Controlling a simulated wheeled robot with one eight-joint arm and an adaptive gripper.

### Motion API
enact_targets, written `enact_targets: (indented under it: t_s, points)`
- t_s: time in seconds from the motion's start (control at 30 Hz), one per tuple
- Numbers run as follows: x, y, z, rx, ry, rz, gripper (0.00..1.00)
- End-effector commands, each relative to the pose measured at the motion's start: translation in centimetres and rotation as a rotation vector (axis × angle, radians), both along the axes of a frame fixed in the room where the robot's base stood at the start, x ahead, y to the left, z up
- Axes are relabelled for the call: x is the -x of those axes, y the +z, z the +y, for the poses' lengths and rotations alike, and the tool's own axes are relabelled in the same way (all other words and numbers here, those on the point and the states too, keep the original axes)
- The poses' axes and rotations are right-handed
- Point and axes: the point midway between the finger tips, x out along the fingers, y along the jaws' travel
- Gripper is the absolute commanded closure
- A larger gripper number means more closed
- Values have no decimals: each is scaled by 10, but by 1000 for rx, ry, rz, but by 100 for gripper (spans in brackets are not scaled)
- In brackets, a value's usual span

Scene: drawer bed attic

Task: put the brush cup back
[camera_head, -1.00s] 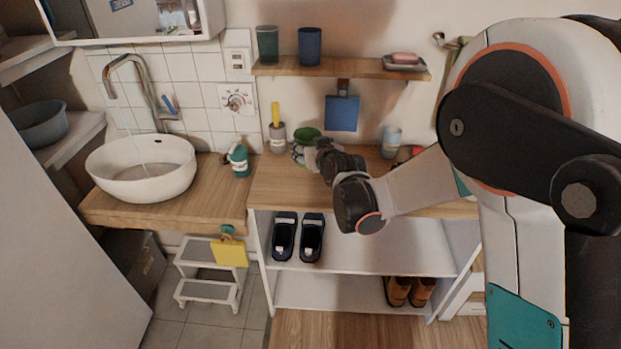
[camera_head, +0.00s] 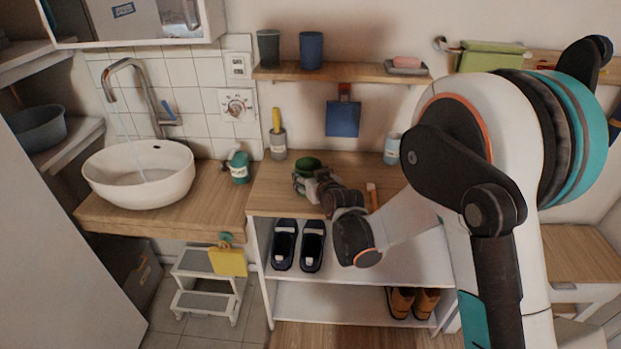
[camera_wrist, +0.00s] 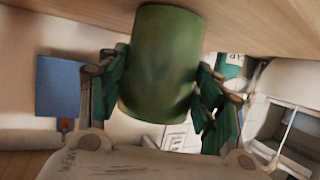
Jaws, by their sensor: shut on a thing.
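I cannot tell which cup the task means.
A pale blue cup (camera_head: 392,148) and an orange stick-like thing (camera_head: 372,197) are to the right. A teal bottle (camera_head: 239,167) stands by the basin (camera_head: 140,176). The wall shelf (camera_head: 345,73) holds two cups and a soap dish. A blue dustpan-like piece (camera_head: 343,117) hangs below it.

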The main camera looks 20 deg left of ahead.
Motion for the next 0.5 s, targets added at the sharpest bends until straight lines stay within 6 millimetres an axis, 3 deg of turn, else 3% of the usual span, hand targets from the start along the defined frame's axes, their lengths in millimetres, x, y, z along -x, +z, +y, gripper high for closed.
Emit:
enact_targets:
  t_s: [0.07, 0.1, 0.17, 0.5]
  points:
    - [0, -2, 0, 0, 0, 0, 76]
    - [0, -2, 0, 0, 0, 0, 33]
    - [0, -2, 0, 0, 0, 0, 20]
    - [0, -2, 0, 0, 0, 0, 20]
